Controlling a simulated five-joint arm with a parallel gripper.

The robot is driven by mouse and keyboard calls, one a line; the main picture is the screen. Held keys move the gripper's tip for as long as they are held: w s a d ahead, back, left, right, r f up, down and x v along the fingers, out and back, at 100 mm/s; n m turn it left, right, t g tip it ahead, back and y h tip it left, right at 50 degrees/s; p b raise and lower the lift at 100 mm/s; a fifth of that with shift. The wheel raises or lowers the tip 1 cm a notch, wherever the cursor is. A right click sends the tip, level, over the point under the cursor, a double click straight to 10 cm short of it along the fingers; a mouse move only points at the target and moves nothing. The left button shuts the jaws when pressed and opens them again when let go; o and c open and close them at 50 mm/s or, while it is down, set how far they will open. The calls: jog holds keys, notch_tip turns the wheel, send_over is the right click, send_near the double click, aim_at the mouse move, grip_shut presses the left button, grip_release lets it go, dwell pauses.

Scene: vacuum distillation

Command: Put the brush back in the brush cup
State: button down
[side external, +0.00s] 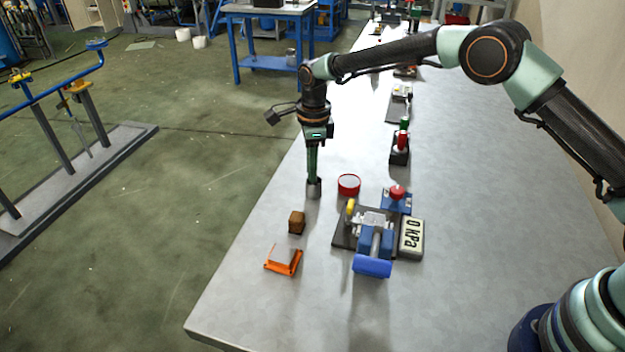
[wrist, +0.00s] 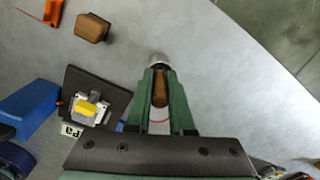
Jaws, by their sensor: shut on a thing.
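My gripper (side external: 312,177) points down over the bench and is shut on the brush. In the wrist view, the brush's brown wooden handle (wrist: 160,90) lies between the two green fingers (wrist: 159,72).
A brown block (side external: 297,222) and an orange holder (side external: 283,261) stand near the bench's left edge. A red-rimmed dish (side external: 349,184) is just right of the cup. A blue apparatus (side external: 373,243) with a "0 kPa" display (side external: 411,238) is nearer the camera.

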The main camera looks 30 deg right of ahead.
jog(key=shift+f, duration=0.5)
dwell(0.8)
jog(key=c, duration=0.7)
grip_release()
jog(key=o, duration=0.5)
jog(key=shift+o, duration=0.2)
jog(key=shift+r, duration=0.1)
jog(key=shift+r, duration=3.45)
